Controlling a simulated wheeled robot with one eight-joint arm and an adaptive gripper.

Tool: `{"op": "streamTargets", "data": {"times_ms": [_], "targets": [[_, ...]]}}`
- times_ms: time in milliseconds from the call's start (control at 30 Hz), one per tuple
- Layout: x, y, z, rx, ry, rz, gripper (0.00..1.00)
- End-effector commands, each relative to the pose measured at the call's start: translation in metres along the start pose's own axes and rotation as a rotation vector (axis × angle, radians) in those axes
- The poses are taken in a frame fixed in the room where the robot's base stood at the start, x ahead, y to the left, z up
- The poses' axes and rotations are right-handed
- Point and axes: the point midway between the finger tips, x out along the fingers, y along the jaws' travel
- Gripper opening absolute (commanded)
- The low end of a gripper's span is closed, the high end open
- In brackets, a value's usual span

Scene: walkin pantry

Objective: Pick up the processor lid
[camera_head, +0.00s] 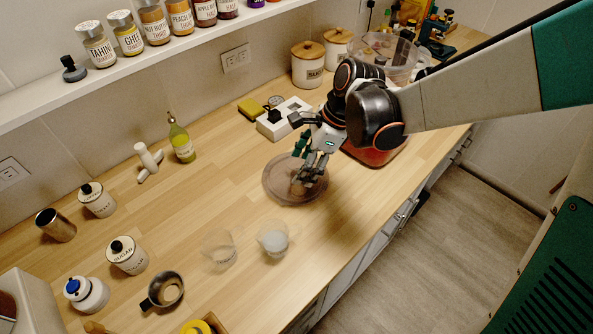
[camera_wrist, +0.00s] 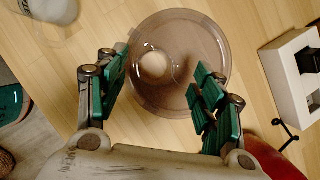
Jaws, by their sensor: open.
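The processor lid (camera_head: 279,187) is a round, see-through, brownish disc lying on the wooden counter, with a pale raised knob or glare spot near its middle. In the wrist view the lid (camera_wrist: 190,48) lies ahead of and partly between my fingers. My gripper (camera_head: 308,174) is over the right part of the lid in the head view, pointing down, and hides some of it. I cannot tell whether a fingertip touches the lid.
A white box with a black knob (camera_head: 284,119) stands behind the lid. A red appliance base (camera_head: 378,153) is close at the right, under my arm. Two clear cups (camera_head: 273,240) stand nearer the front. An oil bottle (camera_head: 181,142) is to the left, with bare counter between.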

Motion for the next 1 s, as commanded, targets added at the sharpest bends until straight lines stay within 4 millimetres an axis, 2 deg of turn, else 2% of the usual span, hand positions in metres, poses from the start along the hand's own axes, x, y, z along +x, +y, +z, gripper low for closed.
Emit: {"op": "streamTargets", "data": {"times_ms": [167, 433, 700, 733, 767, 1000], "targets": [[0.01, 0.001, 0.0, 0.0, 0.0, 0.0, 0.62], [0.049, 0.003, 0.0, -0.001, 0.0, 0.0, 0.62], [0.053, 0.003, 0.0, 0.001, 0.0, 0.0, 0.62], [0.053, 0.003, 0.0, 0.001, 0.0, 0.0, 0.59], [0.053, 0.003, 0.0, 0.001, 0.0, 0.0, 0.53], [0.053, 0.003, 0.0, 0.001, 0.0, 0.0, 0.0]]}}
